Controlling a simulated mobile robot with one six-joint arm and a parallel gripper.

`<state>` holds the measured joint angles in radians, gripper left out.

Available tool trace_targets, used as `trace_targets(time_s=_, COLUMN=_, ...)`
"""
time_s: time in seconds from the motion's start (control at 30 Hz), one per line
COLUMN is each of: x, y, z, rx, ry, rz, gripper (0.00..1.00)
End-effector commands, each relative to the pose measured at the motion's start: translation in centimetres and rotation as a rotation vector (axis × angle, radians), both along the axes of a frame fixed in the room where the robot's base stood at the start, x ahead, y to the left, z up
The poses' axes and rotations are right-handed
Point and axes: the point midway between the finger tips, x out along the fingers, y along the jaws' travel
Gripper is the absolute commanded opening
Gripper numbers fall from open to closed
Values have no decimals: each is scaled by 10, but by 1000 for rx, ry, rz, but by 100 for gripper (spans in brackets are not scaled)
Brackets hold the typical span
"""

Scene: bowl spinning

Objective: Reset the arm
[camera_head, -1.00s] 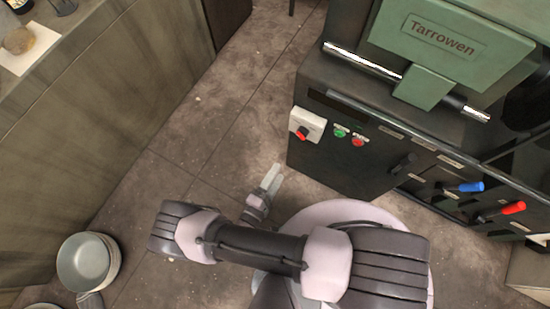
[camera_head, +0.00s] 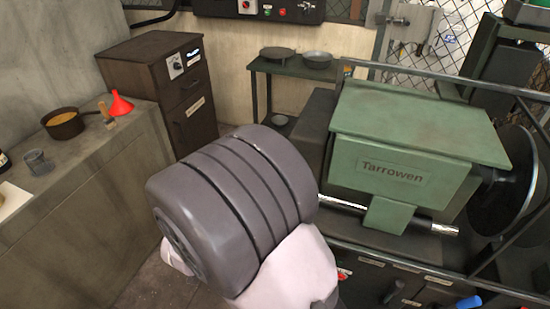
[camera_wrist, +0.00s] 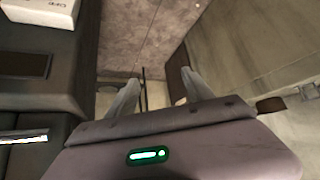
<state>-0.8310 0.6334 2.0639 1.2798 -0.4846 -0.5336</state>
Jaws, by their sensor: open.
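My gripper (camera_wrist: 158,84) shows in the wrist view with its two pale fingers spread apart and nothing between them. Floor and a dark upright edge show beyond the fingertips. In the head view my arm's thick grey joint and a pale link fill the lower middle. They hide part of the floor and the machine's front left. My gripper itself is not visible in the head view.
The green Tarrowen machine (camera_head: 420,140) stands at the right, close to my arm. A stone counter (camera_head: 70,215) with a pan (camera_head: 63,124) and a red funnel (camera_head: 121,104) is at the left. A brown cabinet (camera_head: 150,75) and small table (camera_head: 305,70) stand behind.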

Motion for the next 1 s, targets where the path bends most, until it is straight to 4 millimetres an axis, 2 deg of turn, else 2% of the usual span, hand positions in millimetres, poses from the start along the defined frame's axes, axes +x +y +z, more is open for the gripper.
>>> trace_targets(time_s=0.03, x=13, y=-19, z=55, rx=127, ry=18, rz=-30, gripper=60)
trace_targets(time_s=0.07, x=14, y=-33, z=84, rx=196, ry=38, rz=-40, gripper=60)
trace_targets(time_s=0.1, x=11, y=-55, z=121, rx=271, ry=62, rz=-53, gripper=60)
trace_targets(time_s=0.17, x=-6, y=-95, z=169, rx=355, ry=100, rz=-77, gripper=60)
trace_targets(time_s=0.2, x=-24, y=-124, z=194, rx=390, ry=125, rz=-101, gripper=60)
trace_targets(time_s=0.27, x=-59, y=-168, z=220, rx=414, ry=162, rz=-151, gripper=60)
trace_targets(time_s=0.3, x=-83, y=-195, z=230, rx=416, ry=184, rz=-197, gripper=60)
trace_targets(time_s=0.4, x=-141, y=-249, z=236, rx=397, ry=229, rz=-324, gripper=60)
trace_targets(time_s=0.5, x=-180, y=-280, z=231, rx=374, ry=257, rz=-432, gripper=60)
trace_targets(time_s=0.53, x=-187, y=-286, z=230, rx=369, ry=261, rz=-454, gripper=60)
trace_targets(time_s=0.63, x=-199, y=-294, z=227, rx=360, ry=271, rz=-491, gripper=60)
trace_targets(time_s=1.0, x=-199, y=-294, z=227, rx=360, ry=271, rz=-491, gripper=60)
